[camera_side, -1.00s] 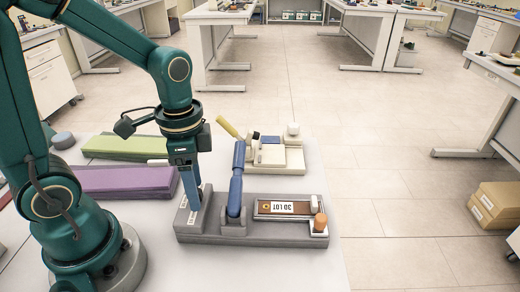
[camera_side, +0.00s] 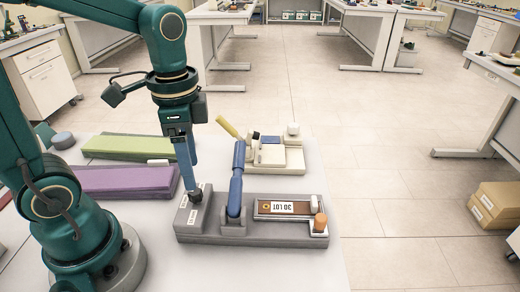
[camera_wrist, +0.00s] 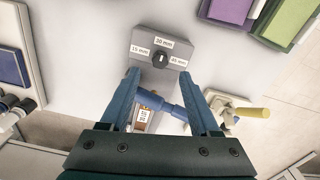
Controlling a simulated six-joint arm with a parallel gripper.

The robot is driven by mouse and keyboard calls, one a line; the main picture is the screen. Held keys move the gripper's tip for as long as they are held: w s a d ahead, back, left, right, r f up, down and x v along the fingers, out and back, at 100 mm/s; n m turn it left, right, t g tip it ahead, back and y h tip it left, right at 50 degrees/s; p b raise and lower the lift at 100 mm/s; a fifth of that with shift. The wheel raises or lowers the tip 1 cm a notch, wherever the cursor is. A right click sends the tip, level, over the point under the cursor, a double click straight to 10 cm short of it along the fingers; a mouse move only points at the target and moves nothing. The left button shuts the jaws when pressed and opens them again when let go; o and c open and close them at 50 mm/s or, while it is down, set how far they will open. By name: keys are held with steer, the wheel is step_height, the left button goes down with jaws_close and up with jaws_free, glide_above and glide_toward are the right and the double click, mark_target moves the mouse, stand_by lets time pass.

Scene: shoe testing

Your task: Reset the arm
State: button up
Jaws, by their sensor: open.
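My gripper (camera_side: 187,170) hangs pointing down above the left end of a grey test fixture (camera_side: 255,238). In the wrist view my gripper (camera_wrist: 160,78) is open, with two blue fingers apart and nothing between them. A black dial knob (camera_side: 196,195) sits on the fixture's left block, just below the fingertips. In the wrist view the knob (camera_wrist: 160,60) shows among labels reading 15 mm, 30 mm and 45 mm, pointing roughly towards the 30 mm label. A blue lever (camera_side: 236,180) stands upright beside the knob. A brown strip with a white label (camera_side: 290,207) lies on the fixture's right part.
A cream fixture (camera_side: 278,155) with a yellow lever (camera_side: 228,127) stands behind. A purple block (camera_side: 125,181) and a green block (camera_side: 128,147) lie at the left. The white table (camera_side: 250,272) is bare in front. Cardboard boxes (camera_side: 495,205) stand on the floor at right.

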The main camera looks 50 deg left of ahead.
steer(key=shift+d+r, duration=0.1)
steer(key=shift+r, duration=0.1)
steer(key=s+r+n+t, duration=0.1)
steer(key=n+t, duration=0.1)
steer(key=s+d+r+n+t, duration=0.1)
steer(key=n, duration=0.1)
steer(key=s+d+r+n+t, duration=0.1)
steer(key=n+t, duration=0.1)
steer(key=shift+s+r+n+t, duration=0.1)
steer(key=shift+s+n+t, duration=0.05)
steer(key=shift+n+t, duration=0.2)
